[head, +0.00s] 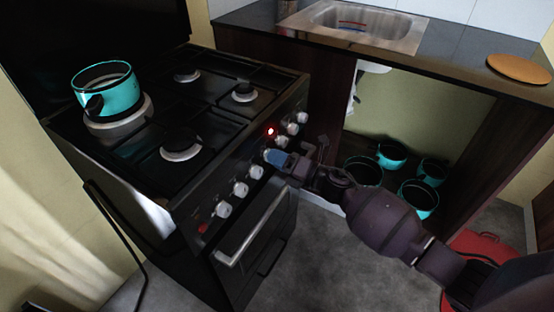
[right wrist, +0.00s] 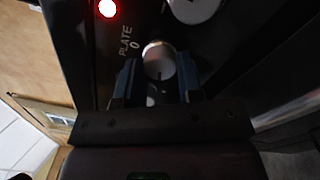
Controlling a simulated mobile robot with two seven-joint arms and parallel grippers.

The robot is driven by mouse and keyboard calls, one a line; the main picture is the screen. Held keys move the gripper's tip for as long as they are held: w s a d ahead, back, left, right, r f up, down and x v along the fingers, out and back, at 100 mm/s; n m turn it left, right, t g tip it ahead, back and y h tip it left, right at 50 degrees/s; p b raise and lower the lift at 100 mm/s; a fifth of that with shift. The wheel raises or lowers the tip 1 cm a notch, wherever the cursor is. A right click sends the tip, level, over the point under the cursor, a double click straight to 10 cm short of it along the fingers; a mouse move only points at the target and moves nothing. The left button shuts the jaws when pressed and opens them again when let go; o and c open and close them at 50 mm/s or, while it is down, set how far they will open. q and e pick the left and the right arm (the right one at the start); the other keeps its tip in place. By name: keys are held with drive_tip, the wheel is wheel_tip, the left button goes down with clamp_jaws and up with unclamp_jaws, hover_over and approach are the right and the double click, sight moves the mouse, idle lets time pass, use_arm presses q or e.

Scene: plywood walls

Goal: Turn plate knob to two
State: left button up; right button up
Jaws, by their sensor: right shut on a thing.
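The plate knob (right wrist: 158,62) is a pale round knob on the stove's dark front panel. The printed label PLATE and a 0 (right wrist: 130,52) show beside it in the right wrist view. My right gripper (right wrist: 159,82) has its blue fingers on either side of this knob and is shut on it. In the head view the right gripper (head: 277,158) reaches the front panel from the right and hides the knob. I cannot read the knob's setting. A red light (head: 270,131) glows on the panel close by; it also shows in the right wrist view (right wrist: 107,8). My left gripper is not in view.
Several other knobs (head: 241,189) line the panel on both sides of the gripper. A teal pot (head: 122,95) stands on the stove's left back plate. The oven handle (head: 262,230) juts out below. Several teal pots (head: 418,198) are in the open cabinet under the sink (head: 345,38).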

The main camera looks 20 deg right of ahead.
drive_tip(key=shift+f+n, duration=0.1)
drive_tip(key=shift+n, duration=0.8)
drive_tip(key=o, duration=0.9)
drive_tip(key=shift+s+d, duration=0.1)
drive_tip(key=shift+v, duration=5.3)
